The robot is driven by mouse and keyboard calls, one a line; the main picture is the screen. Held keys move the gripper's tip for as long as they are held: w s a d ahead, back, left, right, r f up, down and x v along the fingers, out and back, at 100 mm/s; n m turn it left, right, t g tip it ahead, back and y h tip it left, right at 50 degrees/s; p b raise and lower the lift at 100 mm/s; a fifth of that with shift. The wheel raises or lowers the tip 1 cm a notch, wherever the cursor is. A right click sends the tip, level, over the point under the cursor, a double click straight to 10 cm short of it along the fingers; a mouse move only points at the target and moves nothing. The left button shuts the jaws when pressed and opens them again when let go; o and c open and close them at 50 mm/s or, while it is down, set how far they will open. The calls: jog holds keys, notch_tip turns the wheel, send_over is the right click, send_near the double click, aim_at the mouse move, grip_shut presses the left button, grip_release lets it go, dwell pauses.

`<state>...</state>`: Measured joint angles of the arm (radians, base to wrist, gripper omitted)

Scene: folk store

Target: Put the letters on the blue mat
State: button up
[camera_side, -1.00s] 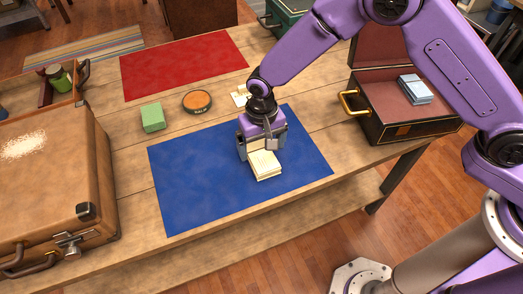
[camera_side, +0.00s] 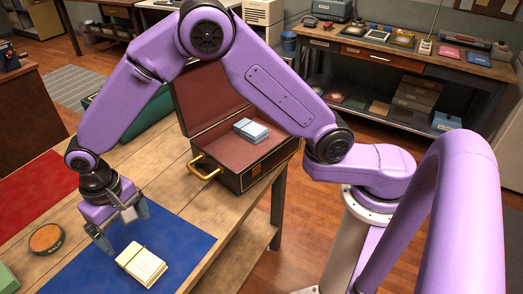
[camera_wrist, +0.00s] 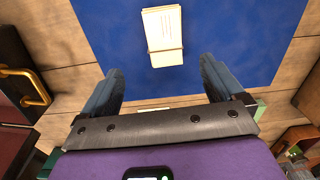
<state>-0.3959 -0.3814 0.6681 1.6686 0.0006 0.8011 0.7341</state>
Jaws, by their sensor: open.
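A cream bundle of letters (camera_side: 141,264) lies flat on the blue mat (camera_side: 190,243). It also shows in the wrist view (camera_wrist: 162,35), on the mat (camera_wrist: 235,40) ahead of the fingers. My gripper (camera_side: 124,226) is open and empty, apart from the bundle, above the mat's far left part. In the wrist view its two fingers (camera_wrist: 160,68) are spread, with nothing held between them. A pale blue stack (camera_side: 251,130), perhaps letters or a book, lies in the open brown case. A small pale strip (camera_wrist: 153,109) shows behind the fingers in the wrist view, mostly hidden by the gripper.
The open case (camera_side: 262,172) with a brass handle (camera_side: 206,168) stands right of the mat. A round orange tin (camera_side: 46,239) and a green block (camera_side: 6,279) stand at the left. A red mat (camera_side: 35,190) lies behind them. Bare wood separates mat and case.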

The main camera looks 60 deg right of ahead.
jog(key=s+d+r+n, duration=0.3)
jog(key=s+d+n, duration=0.1)
jog(key=s+d, duration=0.4)
jog(key=s+d+r+n, duration=0.4)
jog(key=s+d, duration=0.5)
jog(key=d, duration=0.2)
jog(key=s+d+r+n, duration=0.3)
jog(key=s+d+n, duration=0.1)
jog(key=s+d, duration=0.4)
jog(key=shift+s+d+r, duration=0.25)
jog(key=shift+s+d, duration=0.05)
jog(key=shift+d, duration=0.65)
